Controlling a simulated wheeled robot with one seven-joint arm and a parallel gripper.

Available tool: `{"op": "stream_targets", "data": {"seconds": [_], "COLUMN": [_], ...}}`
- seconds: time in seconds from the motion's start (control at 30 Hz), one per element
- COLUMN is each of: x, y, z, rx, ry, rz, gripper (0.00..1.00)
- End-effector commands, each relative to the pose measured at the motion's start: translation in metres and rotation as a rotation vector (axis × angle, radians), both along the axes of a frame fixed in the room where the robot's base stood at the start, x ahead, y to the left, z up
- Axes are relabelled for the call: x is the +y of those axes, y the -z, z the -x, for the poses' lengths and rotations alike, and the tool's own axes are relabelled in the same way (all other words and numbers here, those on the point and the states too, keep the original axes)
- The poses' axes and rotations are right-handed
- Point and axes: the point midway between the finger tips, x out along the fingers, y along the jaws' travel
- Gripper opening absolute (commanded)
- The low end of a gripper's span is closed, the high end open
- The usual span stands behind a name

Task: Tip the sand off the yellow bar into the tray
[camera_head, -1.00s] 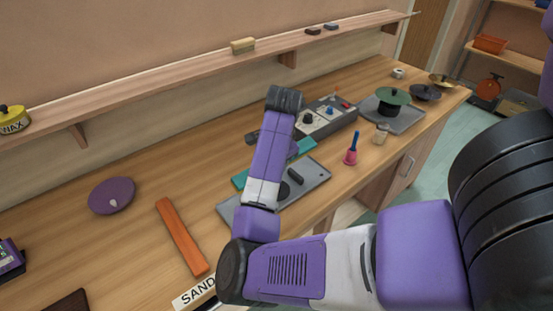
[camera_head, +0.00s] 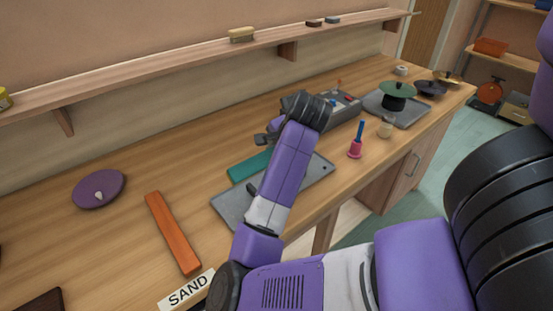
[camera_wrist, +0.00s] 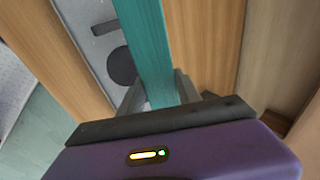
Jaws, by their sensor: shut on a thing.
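I see no yellow bar. A teal bar (camera_head: 249,166) lies partly over the grey tray-like board (camera_head: 232,207), its far part hidden by my arm. In the wrist view the teal bar (camera_wrist: 145,38) runs up between the fingers of my gripper (camera_wrist: 158,98), which is shut on it. The grey board (camera_wrist: 82,14) is beside and below it there, with a dark disc and a dark short bar on it. In the head view my fingers are mostly hidden behind my wrist. I cannot make out any sand.
An orange bar (camera_head: 174,233) and a purple disc (camera_head: 98,189) lie on the left of the wooden bench. A pink bell with a blue handle (camera_head: 355,146) stands right of my arm. A grey control box (camera_head: 347,106) and a green-lidded pot (camera_head: 397,95) are farther back.

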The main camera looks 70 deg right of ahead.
Motion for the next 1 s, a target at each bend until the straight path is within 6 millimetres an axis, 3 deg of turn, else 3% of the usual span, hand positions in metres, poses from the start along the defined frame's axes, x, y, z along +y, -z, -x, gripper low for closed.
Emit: {"op": "stream_targets", "data": {"seconds": [0.3,1.0], "x": [0.0003,0.0006], "y": [0.0088,0.0079], "z": [0.0002,0.0006], "rx": [-0.078,-0.145], "ry": [0.001,0.0], "rz": [0.049,0.091], "gripper": [0.0,0.0]}}
